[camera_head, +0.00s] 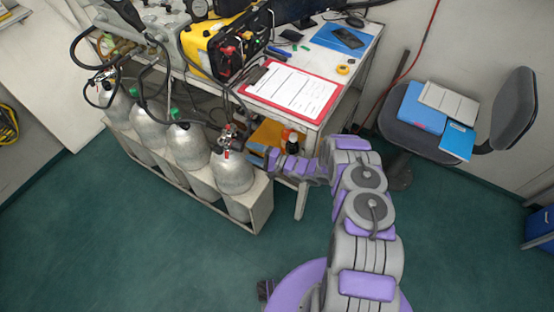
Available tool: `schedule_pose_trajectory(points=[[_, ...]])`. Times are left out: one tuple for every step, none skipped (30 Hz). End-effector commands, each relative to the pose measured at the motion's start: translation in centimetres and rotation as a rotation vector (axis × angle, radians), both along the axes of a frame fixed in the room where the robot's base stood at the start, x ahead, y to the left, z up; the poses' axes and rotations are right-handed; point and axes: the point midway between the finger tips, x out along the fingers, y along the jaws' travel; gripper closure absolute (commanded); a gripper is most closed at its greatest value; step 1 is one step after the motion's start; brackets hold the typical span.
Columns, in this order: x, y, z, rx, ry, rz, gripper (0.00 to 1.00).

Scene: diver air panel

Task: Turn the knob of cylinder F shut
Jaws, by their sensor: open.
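Several silver gas cylinders stand in a row in a pale rack (258,205) at the left. The nearest cylinder (232,174) has a valve with red parts (229,141) and hoses on top. Two middle cylinders (190,147) carry green knobs or caps (174,113). No letter is readable, so I cannot tell which is cylinder F. My gripper (260,158) is open, small in view, and points left toward the nearest cylinder's valve from its right side. A gap seems to lie between them, but contact is hard to judge.
A bench behind holds a yellow-black panel unit (213,45), a red clipboard (291,90) and a blue folder (343,37). Dark bottles (292,143) stand beneath, near my arm. A grey chair (425,120) stands right. Green floor (130,240) is clear in front.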

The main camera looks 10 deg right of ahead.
Motion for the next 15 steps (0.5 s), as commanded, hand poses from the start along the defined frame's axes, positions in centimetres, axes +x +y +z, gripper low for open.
schedule_pose_trajectory(points=[[-0.5, -1.2, 0.1, 0.001, 0.003, -0.006, 0.31], [-0.8, -1.8, 0.0, 0.000, 0.004, -0.006, 0.31], [-1.3, -2.6, 0.0, 0.000, 0.004, -0.006, 0.31], [-1.6, -3.1, -0.1, -0.002, 0.003, -0.005, 0.31], [-2.0, -3.7, -0.1, -0.001, 0.003, -0.004, 0.31], [-2.4, -4.5, -0.2, -0.002, 0.004, -0.006, 0.31], [-2.7, -5.1, -0.2, -0.002, 0.004, -0.005, 0.31], [-3.0, -5.7, -0.3, -0.002, 0.004, -0.006, 0.31], [-3.5, -6.4, -0.3, -0.002, 0.004, -0.006, 0.31], [-3.7, -6.9, -0.3, -0.002, 0.004, -0.006, 0.31], [-4.1, -7.4, -0.4, -0.002, 0.004, -0.004, 0.31], [-4.4, -8.0, -0.4, -0.001, 0.003, -0.004, 0.31], [-4.7, -8.4, -0.4, -0.001, 0.003, -0.004, 0.31], [-4.9, -8.8, -0.4, -0.001, 0.003, -0.004, 0.31], [-5.1, -9.3, -0.5, -0.002, 0.002, -0.004, 0.31]])
